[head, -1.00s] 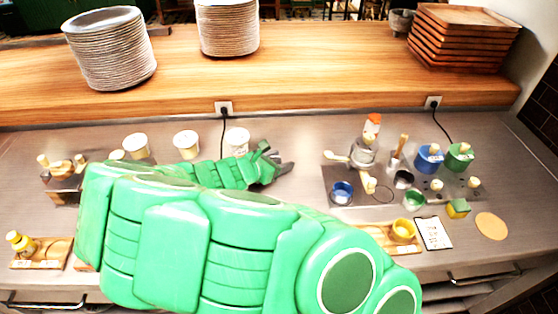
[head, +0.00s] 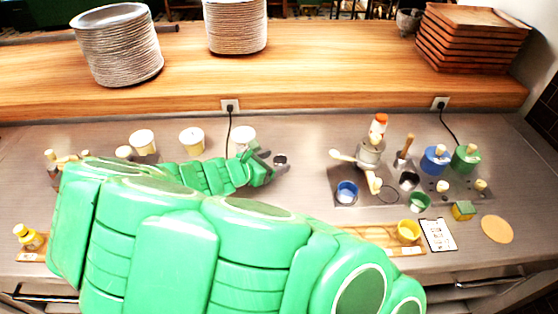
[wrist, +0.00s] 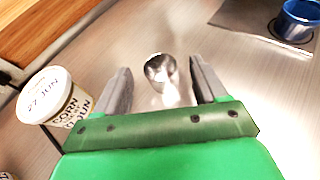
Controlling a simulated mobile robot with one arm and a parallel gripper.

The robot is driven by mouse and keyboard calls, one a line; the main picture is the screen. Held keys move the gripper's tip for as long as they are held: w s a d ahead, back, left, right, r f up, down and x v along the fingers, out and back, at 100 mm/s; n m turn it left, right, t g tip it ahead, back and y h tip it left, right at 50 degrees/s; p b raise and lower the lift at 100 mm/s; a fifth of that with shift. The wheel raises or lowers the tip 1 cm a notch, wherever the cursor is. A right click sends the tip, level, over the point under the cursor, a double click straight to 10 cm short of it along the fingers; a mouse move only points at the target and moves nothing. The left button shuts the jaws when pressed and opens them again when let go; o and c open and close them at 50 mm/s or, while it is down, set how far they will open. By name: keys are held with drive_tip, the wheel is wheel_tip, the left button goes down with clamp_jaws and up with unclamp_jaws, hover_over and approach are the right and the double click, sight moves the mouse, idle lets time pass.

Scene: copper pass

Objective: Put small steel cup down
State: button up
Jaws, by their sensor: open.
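The small steel cup (head: 281,160) stands on the steel counter just beyond the fingertips of my gripper (head: 268,163). In the wrist view the cup (wrist: 160,70) is shiny, with its mouth showing, and appears upright. It sits centred between the two grey fingertips of my gripper (wrist: 160,66), with a gap on each side. My gripper is open and holds nothing. My green arm hides part of the counter in the head view.
A lidded white tub (wrist: 52,95) labelled corn is close to the left finger. More white tubs (head: 191,140) stand further left. A grey mat (head: 343,199) with a blue cup (head: 347,190) and a grinder (head: 371,152) lies to the right. Bare counter separates it from the steel cup.

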drive_tip(key=shift+r, duration=3.35)
